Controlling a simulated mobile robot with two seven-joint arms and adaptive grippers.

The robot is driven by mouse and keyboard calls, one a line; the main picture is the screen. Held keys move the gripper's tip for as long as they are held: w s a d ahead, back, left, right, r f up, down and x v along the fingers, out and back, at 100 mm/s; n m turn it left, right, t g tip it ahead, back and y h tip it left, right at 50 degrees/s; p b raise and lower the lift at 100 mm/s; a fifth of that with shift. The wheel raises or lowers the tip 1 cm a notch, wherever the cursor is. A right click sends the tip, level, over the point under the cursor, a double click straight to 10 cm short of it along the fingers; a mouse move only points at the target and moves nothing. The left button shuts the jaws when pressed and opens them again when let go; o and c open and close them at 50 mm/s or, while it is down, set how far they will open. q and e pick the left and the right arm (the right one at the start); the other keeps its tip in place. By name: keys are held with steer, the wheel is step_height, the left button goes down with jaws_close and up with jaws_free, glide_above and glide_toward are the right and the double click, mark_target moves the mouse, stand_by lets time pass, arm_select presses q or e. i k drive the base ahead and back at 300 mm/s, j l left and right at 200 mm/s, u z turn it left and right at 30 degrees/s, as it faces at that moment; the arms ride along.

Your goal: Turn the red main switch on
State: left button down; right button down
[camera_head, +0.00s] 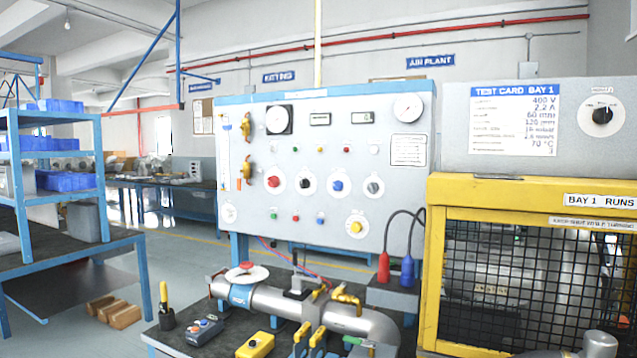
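A red rotary knob (274,182) sits on a pale round plate at the left of a row of knobs on the light grey control panel (290,244). It is the only red knob in that row, and I take it for the red main switch. Its label is too small to read, and I cannot tell its on or off position. A black knob (307,183), a blue knob (337,186) and a grey knob (374,187) stand to its right. Neither of my grippers shows in the head view.
A steel pipe (285,302) with a red-centred handwheel (246,266) crosses the bench below the panel. A yellow mesh cage (432,265) stands at right. The space before the red knob looks clear.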

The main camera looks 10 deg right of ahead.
mark_target(273, 181)
steer(key=z, duration=0.5)
steer(key=j+z, duration=0.2)
steer(key=z, duration=0.15)
steer(key=i+j+z, duration=0.1)
steer(key=j+z, duration=0.4)
steer(key=z, duration=0.2)
steer(key=j+z, duration=0.25)
steer(key=j, duration=0.2)
steer(key=k+j+z, duration=0.25)
steer(key=j, duration=0.7)
steer(key=k+j+z, duration=0.15)
steer(key=j, duration=0.3)
